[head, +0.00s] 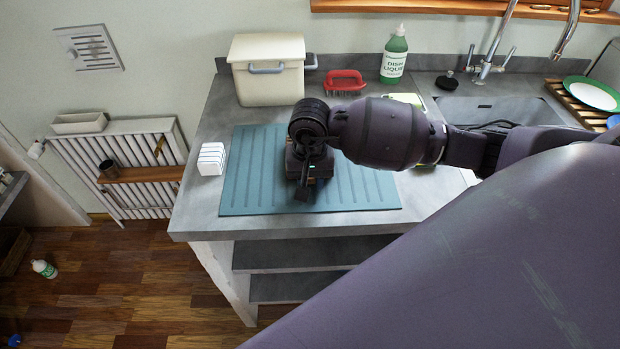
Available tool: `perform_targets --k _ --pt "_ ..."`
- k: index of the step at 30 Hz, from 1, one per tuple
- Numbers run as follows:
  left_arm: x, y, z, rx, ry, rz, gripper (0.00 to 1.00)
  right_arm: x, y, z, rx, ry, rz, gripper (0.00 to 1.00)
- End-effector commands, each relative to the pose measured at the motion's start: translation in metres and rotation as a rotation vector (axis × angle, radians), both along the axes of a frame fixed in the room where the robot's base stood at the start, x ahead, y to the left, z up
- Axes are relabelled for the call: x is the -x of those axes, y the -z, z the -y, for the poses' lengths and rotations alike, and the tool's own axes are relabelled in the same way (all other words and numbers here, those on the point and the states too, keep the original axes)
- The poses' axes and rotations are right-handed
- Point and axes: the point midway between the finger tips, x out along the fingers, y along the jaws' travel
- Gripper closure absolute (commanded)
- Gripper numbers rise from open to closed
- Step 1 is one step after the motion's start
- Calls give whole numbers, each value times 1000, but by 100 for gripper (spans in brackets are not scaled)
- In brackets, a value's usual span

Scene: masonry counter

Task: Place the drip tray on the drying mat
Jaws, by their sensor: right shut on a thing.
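The drying mat (240,190) is a teal, ribbed mat lying flat on the grey counter. My right gripper (303,191) points down over the middle of the mat, its dark body and wrist seen from above. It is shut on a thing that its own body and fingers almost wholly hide. I take this to be the drip tray, but its shape and colour cannot be made out. I cannot tell whether it touches the mat. My left gripper is not in view.
A white slotted holder (211,159) stands at the mat's left edge. Behind are a cream bin (267,85), a red brush (345,80) and a green dish liquid bottle (394,58). The sink (490,108) lies right, partly behind my arm. The mat's left part is clear.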

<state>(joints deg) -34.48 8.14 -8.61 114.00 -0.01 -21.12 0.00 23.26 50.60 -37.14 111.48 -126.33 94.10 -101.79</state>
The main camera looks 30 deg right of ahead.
Motion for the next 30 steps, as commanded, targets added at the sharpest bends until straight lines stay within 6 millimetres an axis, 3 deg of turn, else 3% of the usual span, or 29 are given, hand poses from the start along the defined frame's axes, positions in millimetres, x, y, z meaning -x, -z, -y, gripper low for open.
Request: perform_targets --k 9,10,15,26,30 --pt "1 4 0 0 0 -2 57 0 2 0 0 -1 1 99" --pt "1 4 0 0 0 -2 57 0 2 0 0 -1 1 69" --pt "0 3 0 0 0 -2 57 0 1 0 0 0 1 45" --pt "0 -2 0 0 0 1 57 0 -2 0 -1 0 1 45" --pt "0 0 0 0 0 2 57 -1 -18 0 0 -1 4 45"
